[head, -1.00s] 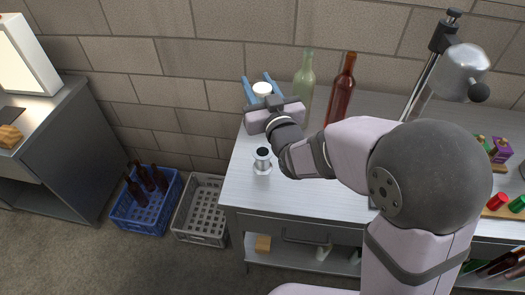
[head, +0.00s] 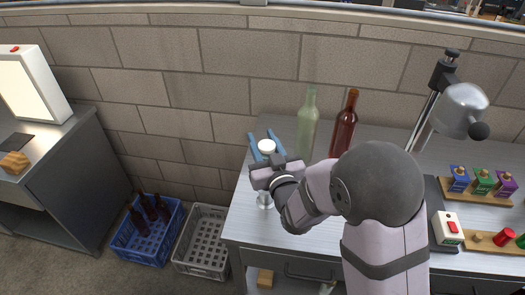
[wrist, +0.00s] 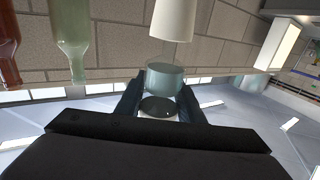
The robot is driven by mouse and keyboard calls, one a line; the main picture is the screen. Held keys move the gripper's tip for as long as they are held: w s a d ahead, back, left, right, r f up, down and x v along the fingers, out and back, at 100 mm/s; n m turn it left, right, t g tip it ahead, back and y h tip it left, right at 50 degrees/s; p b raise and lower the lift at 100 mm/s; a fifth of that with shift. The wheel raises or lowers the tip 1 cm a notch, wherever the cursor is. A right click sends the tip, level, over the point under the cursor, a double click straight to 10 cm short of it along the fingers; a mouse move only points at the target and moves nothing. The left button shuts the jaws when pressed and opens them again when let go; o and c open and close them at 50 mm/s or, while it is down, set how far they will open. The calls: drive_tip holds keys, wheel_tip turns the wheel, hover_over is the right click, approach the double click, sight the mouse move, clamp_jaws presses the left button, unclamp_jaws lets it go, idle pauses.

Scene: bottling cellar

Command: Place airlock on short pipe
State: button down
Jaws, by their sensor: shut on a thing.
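My gripper (head: 264,143) is shut on a pale piece with a white round top, which I take to be the airlock (head: 266,147). It is held between my two blue fingers. In the wrist view, the held piece shows a teal body (wrist: 165,78) and a dark disc between the fingers (wrist: 157,104). A white cylinder (wrist: 173,18) lies beyond it; I cannot tell whether it is joined on. A small metal post, seemingly the short pipe (head: 264,202), stands on the bench on the near side of my gripper, its upper part hidden by the gripper.
A green bottle (head: 307,122) and a brown bottle (head: 343,125) stand on the bench (head: 240,222) to the right of my gripper. A lamp-like stand (head: 460,110) and colored blocks (head: 482,180) are farther right. Crates (head: 205,240) stand on the floor at left.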

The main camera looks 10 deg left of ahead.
drive_tip(key=shift+f+p, duration=0.3)
drive_tip(key=shift+f, duration=1.75)
drive_tip(key=shift+f, duration=0.15)
drive_tip(key=c, duration=1.2)
unclamp_jaws()
